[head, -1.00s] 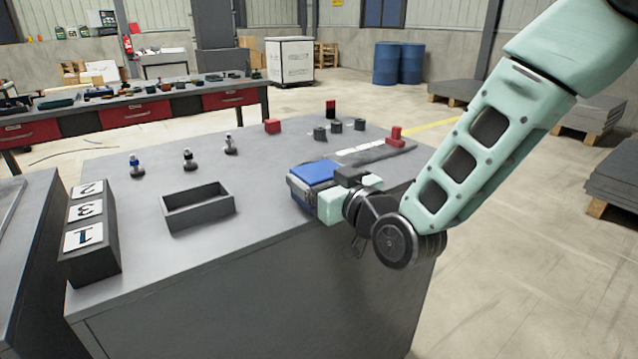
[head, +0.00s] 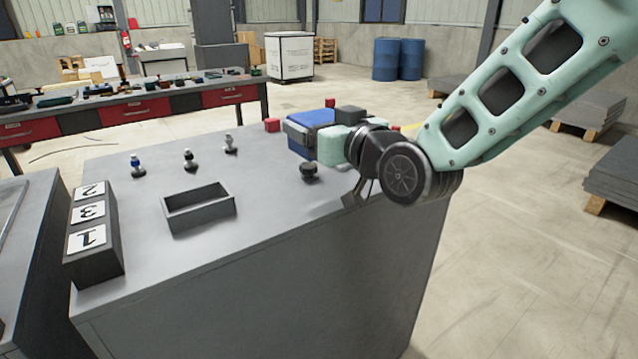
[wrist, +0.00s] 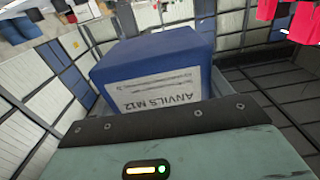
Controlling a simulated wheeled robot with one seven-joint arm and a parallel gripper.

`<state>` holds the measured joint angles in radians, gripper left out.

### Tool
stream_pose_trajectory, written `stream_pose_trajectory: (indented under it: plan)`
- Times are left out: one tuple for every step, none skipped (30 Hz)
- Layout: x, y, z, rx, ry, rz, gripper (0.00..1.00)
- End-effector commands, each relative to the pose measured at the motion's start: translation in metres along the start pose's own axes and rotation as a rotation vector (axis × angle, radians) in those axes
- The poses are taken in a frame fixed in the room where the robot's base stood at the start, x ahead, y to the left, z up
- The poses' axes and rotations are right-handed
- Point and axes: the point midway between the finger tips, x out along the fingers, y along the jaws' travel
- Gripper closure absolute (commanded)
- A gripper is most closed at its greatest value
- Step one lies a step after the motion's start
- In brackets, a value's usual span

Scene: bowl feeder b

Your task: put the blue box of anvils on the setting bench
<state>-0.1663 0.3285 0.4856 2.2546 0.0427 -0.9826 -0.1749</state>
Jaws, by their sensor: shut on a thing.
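The blue box of anvils (head: 303,121) is held up above the right part of the grey bench (head: 150,250). My gripper (head: 322,135) is shut on it. In the wrist view, the blue box (wrist: 155,60) fills the middle, and its white label reads "ANVILS M12" upside down. The far fingertips are hidden behind the box and my wrist. No sign names any bench as the setting bench, so I cannot tell which surface that is.
On the grey bench stand an open grey tray (head: 198,208), several small posts, a black knob (head: 309,171) below the box and a numbered block (head: 95,235). A red block (head: 272,125) is behind. A tool bench (head: 135,107) with red drawers stands at the back left.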

Motion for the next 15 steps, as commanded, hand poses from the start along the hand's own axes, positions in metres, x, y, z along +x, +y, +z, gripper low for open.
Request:
stream_pose_trajectory:
  plan:
    - [0.000, 0.000, -0.001, 0.000, 0.002, 0.000, 0.61]
    - [0.000, 0.000, -0.001, 0.000, 0.002, 0.000, 0.61]
    - [0.000, 0.000, -0.001, 0.000, 0.002, 0.000, 0.61]
    - [0.000, 0.000, -0.001, 0.000, 0.002, 0.000, 0.61]
    - [0.000, 0.000, -0.001, 0.000, 0.002, 0.000, 0.61]
    - [0.000, 0.000, 0.001, 0.000, 0.001, 0.000, 0.61]
    - [0.000, 0.000, 0.004, 0.001, 0.000, 0.000, 0.61]
    - [0.001, 0.000, 0.008, 0.001, -0.001, 0.000, 0.61]
    - [0.001, 0.000, 0.014, 0.002, -0.002, 0.000, 0.61]
    - [0.001, 0.000, 0.019, 0.002, -0.003, -0.001, 0.61]
    - [0.001, 0.000, 0.025, 0.002, -0.004, -0.001, 0.61]
    - [0.000, 0.000, 0.032, 0.001, -0.003, -0.001, 0.61]
    - [0.001, 0.000, 0.037, 0.001, -0.003, -0.001, 0.61]
    - [0.001, 0.000, 0.041, 0.001, -0.002, -0.001, 0.61]
    - [0.000, 0.000, 0.045, 0.001, -0.002, -0.001, 0.61]
